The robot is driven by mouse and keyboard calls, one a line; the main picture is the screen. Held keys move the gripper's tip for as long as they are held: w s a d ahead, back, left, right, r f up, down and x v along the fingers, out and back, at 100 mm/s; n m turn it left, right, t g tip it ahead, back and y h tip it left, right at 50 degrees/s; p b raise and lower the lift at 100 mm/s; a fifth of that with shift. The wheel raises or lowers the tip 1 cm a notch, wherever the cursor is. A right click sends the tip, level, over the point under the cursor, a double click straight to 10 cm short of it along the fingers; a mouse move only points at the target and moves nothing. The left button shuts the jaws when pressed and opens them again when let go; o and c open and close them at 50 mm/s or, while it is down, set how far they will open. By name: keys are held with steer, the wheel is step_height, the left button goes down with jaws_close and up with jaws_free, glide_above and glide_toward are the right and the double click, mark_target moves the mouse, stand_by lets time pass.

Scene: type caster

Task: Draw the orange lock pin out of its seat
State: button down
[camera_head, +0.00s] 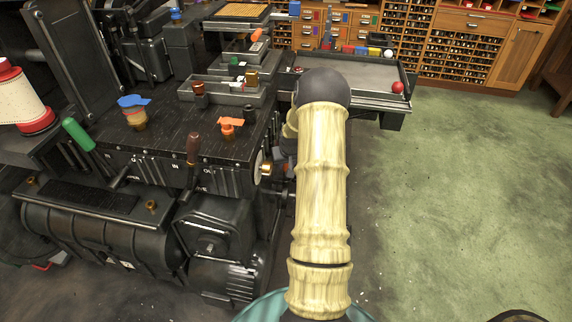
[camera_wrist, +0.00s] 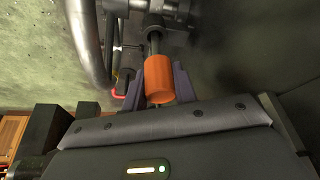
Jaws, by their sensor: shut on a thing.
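The orange lock pin (camera_wrist: 159,80) is in the middle of the wrist view, with an orange cylindrical head. A thin metal shaft runs from the head up to a dark metal fitting (camera_wrist: 163,12). Whether the shaft is still inside its seat is hard to tell. My gripper (camera_wrist: 156,84) is shut on the orange head, one finger on each side. In the head view, my pale yellow arm reaches forward along the machine's right side, and the pin and my fingertips are hidden there.
The black caster machine (camera_head: 75,215) fills the left of the head view. A brown-handled lever (camera_head: 193,148), a green-handled lever (camera_head: 77,133) and an orange knob (camera_head: 231,124) stand on it. A tray table with a red ball (camera_head: 398,87) is behind. Green floor at right is free.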

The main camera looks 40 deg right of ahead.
steer(key=shift+r+p, duration=2.05)
steer(key=shift+r, duration=0.8)
